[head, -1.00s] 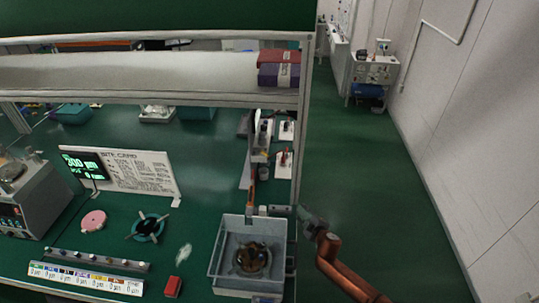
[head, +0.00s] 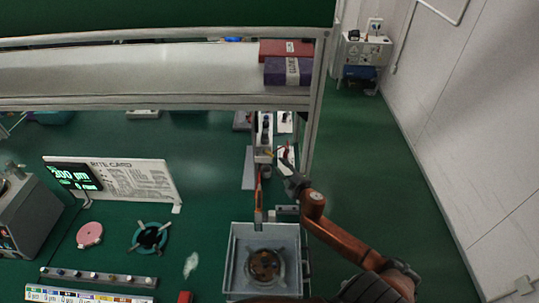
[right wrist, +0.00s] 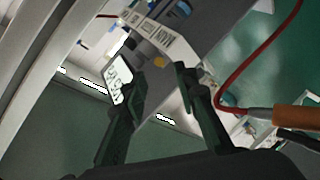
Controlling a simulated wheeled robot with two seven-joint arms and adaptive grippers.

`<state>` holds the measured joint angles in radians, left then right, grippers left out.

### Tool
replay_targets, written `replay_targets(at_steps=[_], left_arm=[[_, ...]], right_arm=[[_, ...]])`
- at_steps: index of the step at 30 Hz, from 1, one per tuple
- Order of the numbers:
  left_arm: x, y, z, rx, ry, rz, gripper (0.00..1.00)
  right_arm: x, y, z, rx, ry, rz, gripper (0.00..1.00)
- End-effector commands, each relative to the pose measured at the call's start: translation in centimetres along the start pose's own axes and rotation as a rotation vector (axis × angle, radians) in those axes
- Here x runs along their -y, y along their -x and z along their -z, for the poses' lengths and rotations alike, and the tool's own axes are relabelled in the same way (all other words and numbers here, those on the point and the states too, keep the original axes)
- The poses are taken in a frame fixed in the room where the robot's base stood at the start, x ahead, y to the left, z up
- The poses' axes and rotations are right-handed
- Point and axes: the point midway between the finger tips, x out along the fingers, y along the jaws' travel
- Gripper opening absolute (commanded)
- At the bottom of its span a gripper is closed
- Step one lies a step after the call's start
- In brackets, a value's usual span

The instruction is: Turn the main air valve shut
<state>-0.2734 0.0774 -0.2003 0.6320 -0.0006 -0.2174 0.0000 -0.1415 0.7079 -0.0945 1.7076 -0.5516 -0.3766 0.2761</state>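My right gripper (head: 287,168) reaches in from the right to the service fittings by the rack's right post. In the right wrist view the gripper (right wrist: 160,82) is open, its two dark fingers apart with nothing held between them. Just beyond the fingertips is a grey box (right wrist: 155,105) with a printed label strip, a yellow part (right wrist: 160,62) and a blue round part (right wrist: 184,8). In the head view a narrow grey unit with dark knobs (head: 265,130) stands beside the gripper. I cannot tell for sure which part is the main air valve. My left gripper is not in view.
A grey tray (head: 237,262) holding a round part stands below the arm. A red hose (right wrist: 236,78) curves close to the right finger. The rack shelf (head: 150,102) hangs above the bench. A rite card (head: 130,180) stands left.

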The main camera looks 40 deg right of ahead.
Motion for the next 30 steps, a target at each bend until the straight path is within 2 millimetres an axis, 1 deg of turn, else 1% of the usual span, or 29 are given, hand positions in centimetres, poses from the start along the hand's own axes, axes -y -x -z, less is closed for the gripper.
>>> replay_targets(at_steps=[1, 6, 9, 11, 14, 19, 22, 25, 30], left_arm=[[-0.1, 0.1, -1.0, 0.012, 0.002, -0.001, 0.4], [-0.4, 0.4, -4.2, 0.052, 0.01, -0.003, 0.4], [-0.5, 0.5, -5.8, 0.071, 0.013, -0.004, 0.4], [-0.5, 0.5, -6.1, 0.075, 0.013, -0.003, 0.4], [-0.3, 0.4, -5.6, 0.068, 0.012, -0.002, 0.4], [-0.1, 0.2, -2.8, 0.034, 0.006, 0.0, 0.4], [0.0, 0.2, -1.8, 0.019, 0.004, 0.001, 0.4], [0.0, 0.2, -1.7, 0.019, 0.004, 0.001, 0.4], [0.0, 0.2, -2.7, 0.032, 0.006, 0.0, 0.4]], right_arm=[[0.0, -0.7, 0.0, 0.001, 0.0, 0.0, 0.27], [0.0, -3.4, 0.0, 0.001, 0.0, -0.001, 0.27], [-0.1, -4.9, 0.1, 0.0, 0.0, -0.001, 0.27], [-0.1, -5.7, 0.0, 0.001, 0.0, -0.001, 0.27], [0.0, -6.6, 0.0, 0.001, -0.001, 0.0, 0.27], [0.0, -7.1, 0.0, 0.001, 0.0, 0.001, 0.27], [0.0, -7.2, -0.1, 0.001, 0.0, 0.001, 0.27], [0.0, -7.1, 0.0, 0.001, 0.0, 0.001, 0.27], [0.0, -7.1, 0.0, 0.001, 0.0, 0.001, 0.16]])
